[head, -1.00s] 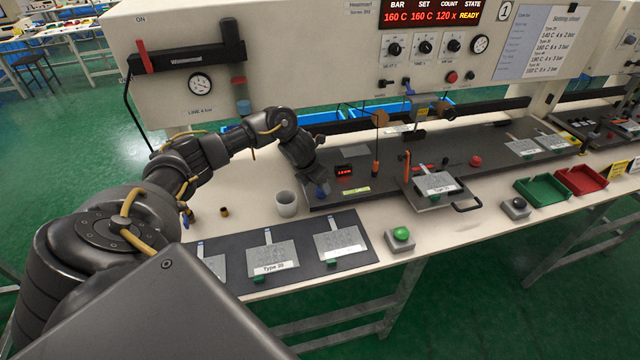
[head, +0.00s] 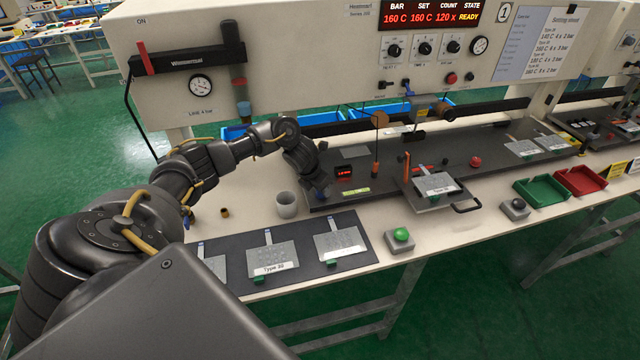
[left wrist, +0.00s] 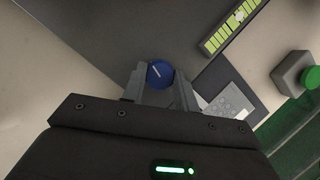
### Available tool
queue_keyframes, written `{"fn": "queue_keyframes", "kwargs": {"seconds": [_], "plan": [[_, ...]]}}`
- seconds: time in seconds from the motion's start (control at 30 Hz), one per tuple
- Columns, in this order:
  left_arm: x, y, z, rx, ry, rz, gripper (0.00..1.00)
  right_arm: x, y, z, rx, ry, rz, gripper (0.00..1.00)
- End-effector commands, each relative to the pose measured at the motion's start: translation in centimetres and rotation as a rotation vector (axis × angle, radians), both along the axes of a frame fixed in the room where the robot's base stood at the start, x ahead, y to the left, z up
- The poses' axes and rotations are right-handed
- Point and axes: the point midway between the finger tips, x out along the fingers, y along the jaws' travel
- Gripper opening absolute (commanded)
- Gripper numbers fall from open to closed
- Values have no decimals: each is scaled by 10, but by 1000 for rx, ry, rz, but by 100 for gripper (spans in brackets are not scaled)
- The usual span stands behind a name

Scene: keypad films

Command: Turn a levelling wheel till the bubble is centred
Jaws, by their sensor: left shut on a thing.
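The blue levelling wheel (left wrist: 160,73) with a white line on its top sits between the fingertips of my left gripper (left wrist: 160,88) in the left wrist view. The gripper is shut on it. In the head view my left gripper (head: 318,190) is down at the left end of the dark plate and mostly hides the wheel. The yellow-green level vial (left wrist: 230,32) lies to the right of the wheel; it also shows in the head view (head: 356,190). Its pale bubble (left wrist: 239,15) shows toward the upper right of the visible part. My right gripper is out of view.
A grey cup (head: 287,205) stands just left of the gripper. A small red display (head: 343,171) is close on its right. The dark mat (head: 215,262) with keypad films lies in front. A green button box (head: 400,240) stands to the right.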

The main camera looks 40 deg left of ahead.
Motion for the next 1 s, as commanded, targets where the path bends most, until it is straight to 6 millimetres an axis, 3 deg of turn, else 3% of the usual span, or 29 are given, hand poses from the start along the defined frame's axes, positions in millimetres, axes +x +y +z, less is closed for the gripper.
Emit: {"fn": "queue_keyframes", "kwargs": {"seconds": [0.37,1.0], "plan": [[1,-1,3,0,-1,126,7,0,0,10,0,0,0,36],[2,-5,5,-1,-2,714,7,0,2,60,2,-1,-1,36]]}}
